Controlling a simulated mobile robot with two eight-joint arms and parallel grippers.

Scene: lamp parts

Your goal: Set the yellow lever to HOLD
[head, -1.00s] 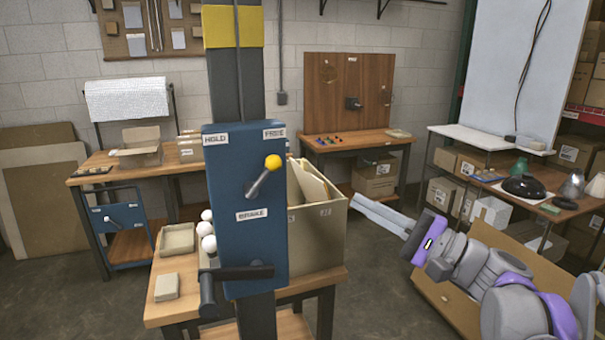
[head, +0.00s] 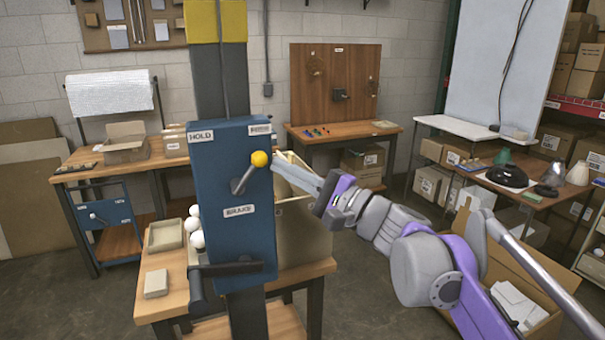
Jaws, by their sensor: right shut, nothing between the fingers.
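The yellow lever is a grey stem with a yellow knob (head: 260,159) on the blue brake box (head: 220,235). It points up and to the right, toward the label at the upper right. The HOLD label (head: 201,135) is at the box's upper left and the BRAKE label (head: 238,210) is below the lever. My right gripper (head: 277,164) is shut and empty, its fingertips just right of the yellow knob. I cannot tell whether they touch it. My left gripper is not in view.
A black crank handle (head: 225,267) sticks out at the box's lower front. A dark post (head: 217,75) rises behind the box. A bench (head: 163,304) with white bulbs (head: 195,232) stands behind. A cardboard bin (head: 303,225) is right of the box, close to my arm.

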